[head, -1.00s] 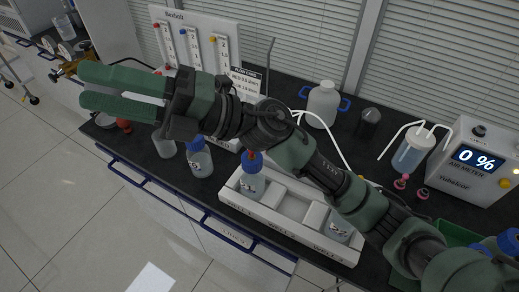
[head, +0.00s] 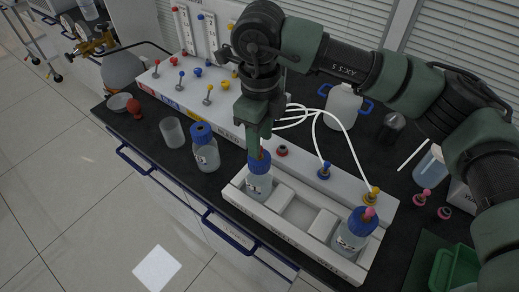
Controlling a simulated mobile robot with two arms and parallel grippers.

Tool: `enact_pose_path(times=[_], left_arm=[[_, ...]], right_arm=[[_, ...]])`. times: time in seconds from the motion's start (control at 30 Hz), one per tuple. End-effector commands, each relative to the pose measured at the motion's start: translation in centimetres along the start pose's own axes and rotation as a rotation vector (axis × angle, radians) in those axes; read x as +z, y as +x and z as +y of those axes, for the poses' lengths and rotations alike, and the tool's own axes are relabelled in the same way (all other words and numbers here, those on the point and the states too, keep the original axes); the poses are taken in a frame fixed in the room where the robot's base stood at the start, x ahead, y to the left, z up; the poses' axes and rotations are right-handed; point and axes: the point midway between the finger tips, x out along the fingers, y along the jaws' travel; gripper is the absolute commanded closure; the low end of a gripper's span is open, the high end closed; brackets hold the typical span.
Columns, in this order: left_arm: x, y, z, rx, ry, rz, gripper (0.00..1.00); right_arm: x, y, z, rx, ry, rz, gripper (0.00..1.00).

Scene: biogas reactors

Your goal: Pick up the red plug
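The red plug (head: 264,154) stands in the blue cap of a bottle (head: 259,183) at the left end of the white rack (head: 290,238). It is mostly hidden by my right gripper (head: 257,143). That gripper points straight down, with its green fingers at the plug. The fingers show nearly edge-on and overlap, so I cannot tell whether they are closed around it. Another bottle (head: 350,238) at the rack's right end has a blue cap and a pinkish plug (head: 369,213). My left gripper is not in view.
A loose blue-capped bottle (head: 205,152) and an empty beaker (head: 172,132) stand left of the rack. A white panel with knobs and ports (head: 172,85) lies close behind. White tubes, a jug (head: 342,107) and pink plugs (head: 427,195) are to the right.

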Motion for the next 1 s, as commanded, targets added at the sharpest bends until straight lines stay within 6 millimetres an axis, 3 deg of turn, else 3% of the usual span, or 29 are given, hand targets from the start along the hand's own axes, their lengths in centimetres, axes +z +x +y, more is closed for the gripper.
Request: enact_pose_path(times=[0.1,0.23,0.5,0.53,0.67,1.0], left_arm=[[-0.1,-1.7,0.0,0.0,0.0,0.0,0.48],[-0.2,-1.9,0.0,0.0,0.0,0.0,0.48],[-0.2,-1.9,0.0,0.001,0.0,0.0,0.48],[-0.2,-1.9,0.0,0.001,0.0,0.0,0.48],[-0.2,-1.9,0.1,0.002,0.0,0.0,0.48],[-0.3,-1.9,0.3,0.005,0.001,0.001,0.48]], right_arm=[[0.4,1.4,-0.3,0.005,0.0,0.004,0.6],[0.4,3.2,-0.3,0.004,-0.001,0.0,0.6],[0.5,3.8,-0.3,0.003,-0.002,-0.003,0.6],[0.5,3.8,-0.3,0.003,-0.002,-0.003,0.63],[0.5,3.8,-0.3,0.003,-0.002,-0.003,0.99],[0.5,3.7,-0.3,0.003,-0.002,-0.003,1.0]])
